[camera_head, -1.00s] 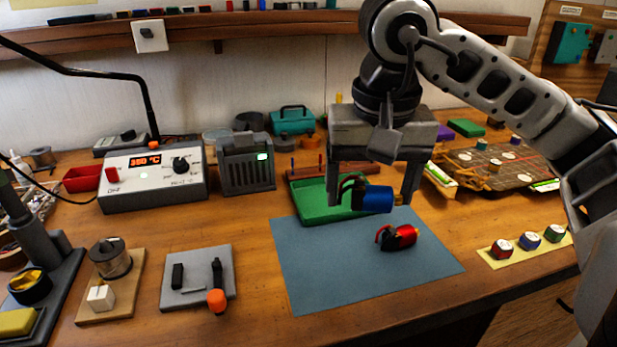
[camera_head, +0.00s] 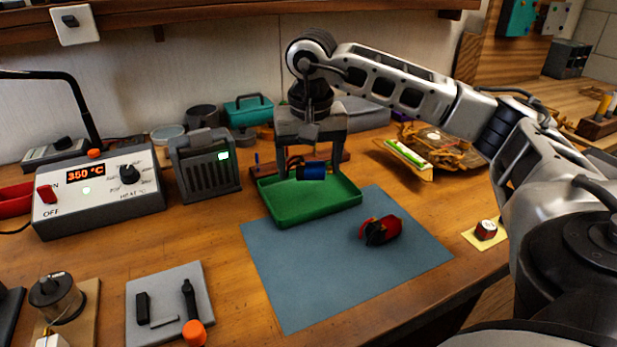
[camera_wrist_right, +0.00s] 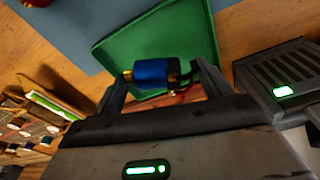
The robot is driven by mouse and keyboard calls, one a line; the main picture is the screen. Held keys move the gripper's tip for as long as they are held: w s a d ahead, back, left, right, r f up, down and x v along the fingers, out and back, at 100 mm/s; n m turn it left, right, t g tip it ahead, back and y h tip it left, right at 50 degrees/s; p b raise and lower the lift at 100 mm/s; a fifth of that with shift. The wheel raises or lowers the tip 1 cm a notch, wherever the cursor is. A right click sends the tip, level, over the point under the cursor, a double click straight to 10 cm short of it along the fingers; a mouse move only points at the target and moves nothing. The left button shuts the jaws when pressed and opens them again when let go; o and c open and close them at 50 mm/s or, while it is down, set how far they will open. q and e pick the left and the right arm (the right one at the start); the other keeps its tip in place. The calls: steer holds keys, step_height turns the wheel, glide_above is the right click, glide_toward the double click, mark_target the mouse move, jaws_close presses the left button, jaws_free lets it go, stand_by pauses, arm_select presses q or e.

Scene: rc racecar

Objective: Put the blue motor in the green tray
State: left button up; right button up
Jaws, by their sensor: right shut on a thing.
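The blue motor (camera_head: 311,171) is held between the fingers of my right gripper (camera_head: 312,173), above the back part of the green tray (camera_head: 300,212). In the right wrist view the blue motor (camera_wrist_right: 151,72) lies crosswise between the two fingertips, with dark and red wires at one end. The green tray (camera_wrist_right: 190,40) shows behind and below it there. The tray is empty where I can see it. A red motor (camera_head: 382,230) lies on the blue-grey mat (camera_head: 330,280) in front of the tray. My left gripper is not in view.
A soldering station (camera_head: 98,190) and a grey vented box (camera_head: 204,165) stand left of the tray. A grey plate with small tools (camera_head: 168,305) lies front left. The car chassis (camera_head: 440,145) is at the back right. The front of the mat is clear.

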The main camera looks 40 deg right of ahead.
mark_target(308, 195)
steer(key=shift+w+d+f, duration=0.1)
steer(key=shift+w+f, duration=0.1)
steer(key=shift+f, duration=0.05)
steer(key=f, duration=0.3)
steer(key=shift+w+d, duration=0.25)
steer(key=shift+f, duration=0.45)
steer(key=shift+f, duration=0.25)
steer(key=o, duration=1.1)
steer(key=shift+r, duration=0.1)
steer(key=shift+c, duration=0.2)
steer(key=r, duration=0.8)
steer(key=s+a+r, duration=0.1)
steer(key=r, duration=0.3)
steer(key=shift+s+r, duration=0.1)
steer(key=shift+r, duration=0.05)
